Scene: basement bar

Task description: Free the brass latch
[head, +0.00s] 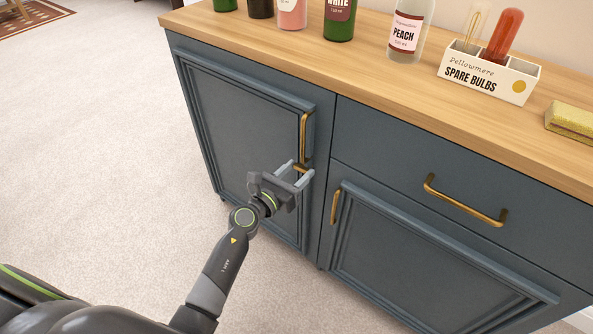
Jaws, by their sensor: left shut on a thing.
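A tall vertical brass handle (304,135) is on the left door (240,120) of a dark blue cabinet, near that door's right edge. My left gripper (297,171) is at the lower end of this handle, its two grey fingers on either side of a short brass piece there. It is shut on this brass part. I cannot tell whether this piece is a separate latch or the handle's lower end. The left door looks closed, flush with the cabinet front. My right gripper is not in view.
The drawer has a brass handle (465,200); the lower right door has another (336,206). The wooden top (370,75) holds several bottles, a spare bulbs box (487,78) and a yellow-topped block (570,122). Open carpet (110,130) lies left of the cabinet.

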